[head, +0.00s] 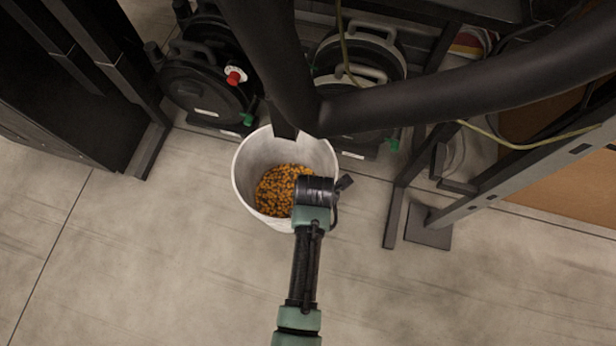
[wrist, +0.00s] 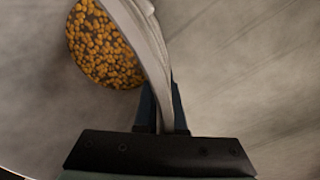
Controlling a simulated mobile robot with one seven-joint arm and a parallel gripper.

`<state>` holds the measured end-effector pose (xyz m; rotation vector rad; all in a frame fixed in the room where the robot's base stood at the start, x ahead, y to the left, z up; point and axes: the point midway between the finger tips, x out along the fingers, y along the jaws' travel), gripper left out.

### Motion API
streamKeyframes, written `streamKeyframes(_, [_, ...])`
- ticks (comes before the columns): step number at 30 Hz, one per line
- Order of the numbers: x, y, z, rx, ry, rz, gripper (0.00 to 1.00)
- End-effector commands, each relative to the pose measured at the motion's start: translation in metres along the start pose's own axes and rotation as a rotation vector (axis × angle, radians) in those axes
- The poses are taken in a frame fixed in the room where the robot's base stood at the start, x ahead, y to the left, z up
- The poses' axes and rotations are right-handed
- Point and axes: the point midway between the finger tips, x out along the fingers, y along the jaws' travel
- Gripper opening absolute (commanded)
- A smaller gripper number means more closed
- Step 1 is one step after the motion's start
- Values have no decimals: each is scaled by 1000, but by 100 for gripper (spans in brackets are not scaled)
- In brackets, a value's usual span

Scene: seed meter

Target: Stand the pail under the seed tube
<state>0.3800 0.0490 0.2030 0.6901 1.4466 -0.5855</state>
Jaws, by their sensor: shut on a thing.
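The white pail (head: 245,180) stands in the middle of the head view, below the dark seed tube (head: 283,127), whose lower end overlaps the pail's mouth in the picture. Orange-brown seeds (head: 278,188) cover the pail's bottom; they also show in the wrist view (wrist: 103,48). My gripper (wrist: 160,108) is shut on the pail's rim (wrist: 150,50), one finger on each side of the wall. In the head view my wrist hides the fingertips and part of the near right rim. I cannot tell whether the pail's base touches the floor.
Black round machines (head: 205,85) with green and red fittings stand behind the pail. A dark metal frame leg (head: 395,215) is at its right and a dark cabinet (head: 75,80) at the left. A thick black pipe (head: 450,90) crosses above. The floor (head: 150,260) in front is clear.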

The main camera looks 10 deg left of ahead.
Motion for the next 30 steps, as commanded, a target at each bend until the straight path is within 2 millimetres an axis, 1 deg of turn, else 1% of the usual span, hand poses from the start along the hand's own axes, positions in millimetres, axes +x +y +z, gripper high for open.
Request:
streamKeyframes(1, [2, 4, 2, 0, -5, 11, 0])
streamKeyframes(5, [9, 3, 2, 0, -5, 11, 0])
streamKeyframes(9, [27, 2, 2, 0, -5, 10, 0])
streamKeyframes(12, [36, 1, 2, 0, -5, 10, 0])
streamKeyframes(22, [36, 1, 2, 0, -6, 11, 0])
streamKeyframes(26, [40, 1, 2, 0, -5, 10, 0])
streamKeyframes(27, [42, -2, 0, 0, -1, 2, 13])
streamKeyframes(29, [42, -2, 0, 0, -1, 2, 23])
streamKeyframes(30, [42, -2, 0, 0, -1, 2, 31])
